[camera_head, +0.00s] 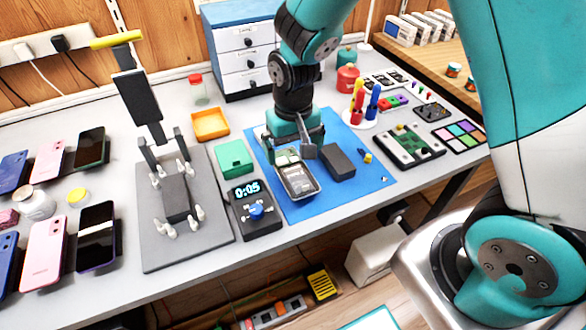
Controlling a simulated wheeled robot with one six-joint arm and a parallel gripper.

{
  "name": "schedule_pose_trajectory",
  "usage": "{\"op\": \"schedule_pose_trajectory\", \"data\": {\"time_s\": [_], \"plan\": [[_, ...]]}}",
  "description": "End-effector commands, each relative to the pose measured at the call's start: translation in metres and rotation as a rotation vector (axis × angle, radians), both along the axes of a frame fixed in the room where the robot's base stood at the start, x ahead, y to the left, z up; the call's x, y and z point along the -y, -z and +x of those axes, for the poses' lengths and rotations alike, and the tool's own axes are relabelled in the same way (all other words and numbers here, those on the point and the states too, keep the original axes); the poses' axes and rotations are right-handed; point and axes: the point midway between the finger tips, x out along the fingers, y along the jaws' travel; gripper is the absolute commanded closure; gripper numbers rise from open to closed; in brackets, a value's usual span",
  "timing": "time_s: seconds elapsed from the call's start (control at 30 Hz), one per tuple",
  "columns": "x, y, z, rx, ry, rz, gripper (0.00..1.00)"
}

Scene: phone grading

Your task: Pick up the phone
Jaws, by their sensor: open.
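My gripper (292,152) is open and points down just above and behind this slab. I cannot tell whether the fingers touch it. Several other phones lie at the left of the table: a black one (97,236), a dark green one (90,147), a pink one (44,240), a second pink one (48,161), and blue ones (12,172) at the picture's edge.
A dark block (338,163) is right of the slab. A timer device (255,212) and green box (234,158) are left of it. A press stand (187,250) with a tall lever, an orange tray (210,124), a drawer unit (243,57) and a pen holder (360,121) stand around.

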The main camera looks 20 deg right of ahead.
Motion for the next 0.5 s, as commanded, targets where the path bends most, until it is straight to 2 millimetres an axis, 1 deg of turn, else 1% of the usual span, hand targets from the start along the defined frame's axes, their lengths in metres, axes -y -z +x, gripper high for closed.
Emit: {"op": "schedule_pose_trajectory", "data": {"time_s": [0.2,0.3,0.4,0.5], "plan": [[-0.003,0.031,-0.006,-0.005,-0.001,-0.001,0.0],[-0.003,0.044,-0.005,-0.004,0.0,-0.001,0.0],[-0.003,0.05,-0.005,-0.001,0.0,0.0,0.0],[-0.003,0.051,-0.005,0.0,0.0,0.0,0.0]]}}
